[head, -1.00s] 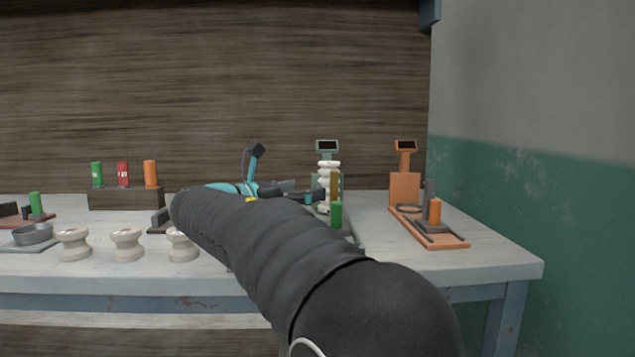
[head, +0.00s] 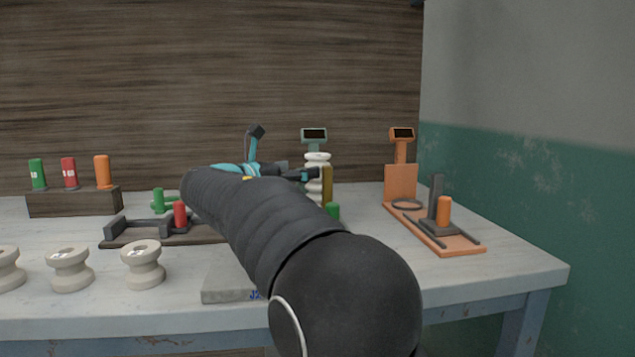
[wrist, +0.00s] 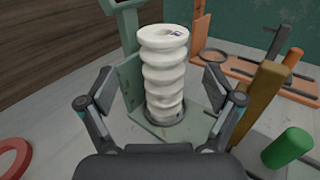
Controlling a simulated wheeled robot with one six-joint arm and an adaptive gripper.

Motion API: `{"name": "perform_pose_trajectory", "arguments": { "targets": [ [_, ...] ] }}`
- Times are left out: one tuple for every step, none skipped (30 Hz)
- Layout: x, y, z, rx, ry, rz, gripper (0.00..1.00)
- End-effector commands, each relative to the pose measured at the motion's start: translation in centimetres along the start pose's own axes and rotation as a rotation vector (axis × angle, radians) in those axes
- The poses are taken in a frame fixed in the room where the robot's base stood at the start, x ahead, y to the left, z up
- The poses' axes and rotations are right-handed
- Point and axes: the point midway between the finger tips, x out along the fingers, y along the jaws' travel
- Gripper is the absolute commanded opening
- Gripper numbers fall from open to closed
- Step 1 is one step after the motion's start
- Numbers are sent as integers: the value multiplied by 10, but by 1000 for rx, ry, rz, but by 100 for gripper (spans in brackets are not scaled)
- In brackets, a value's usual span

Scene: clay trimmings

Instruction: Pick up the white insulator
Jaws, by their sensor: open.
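The white insulator (head: 313,186) is a tall ribbed column standing upright on a green fixture (head: 314,136) with a small display. In the wrist view the insulator (wrist: 164,75) stands between the two spread fingers of my gripper (wrist: 160,82), with gaps on both sides. A dark mark shows on its top face. In the head view my gripper (head: 303,174) is at the insulator, and my dark arm hides the lower part of the fixture. The fixture's green base (wrist: 137,122) shows in the wrist view.
A yellow-brown post (wrist: 258,103) and a green cylinder (wrist: 285,147) stand close on the right. An orange fixture (head: 401,182) is farther right. A red ring (wrist: 12,158) lies at lower left. Short white spools (head: 144,264) stand along the table's front left.

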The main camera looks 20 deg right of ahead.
Motion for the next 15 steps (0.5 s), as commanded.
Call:
{"name": "perform_pose_trajectory", "arguments": {
  "targets": [
    [5,0,0,0,0,-2,91],
    [6,-1,0,0,0,-2,91],
    [8,-1,0,0,0,-2,91],
    [9,-1,0,0,0,-2,91],
    [10,-1,0,0,0,-3,91],
    [12,-1,0,0,0,-3,91],
    [14,-2,0,0,0,-4,91],
    [16,-2,0,0,0,-5,91],
    [20,-3,0,0,0,-5,91],
    [24,-3,1,0,0,-6,91],
    [28,-4,1,1,0,-6,91],
    [34,-4,1,1,0,-7,91],
    [38,-5,2,1,0,-7,91],
    [42,-5,2,1,0,-7,91],
    [48,-5,2,1,0,-7,91]
  ]
}}
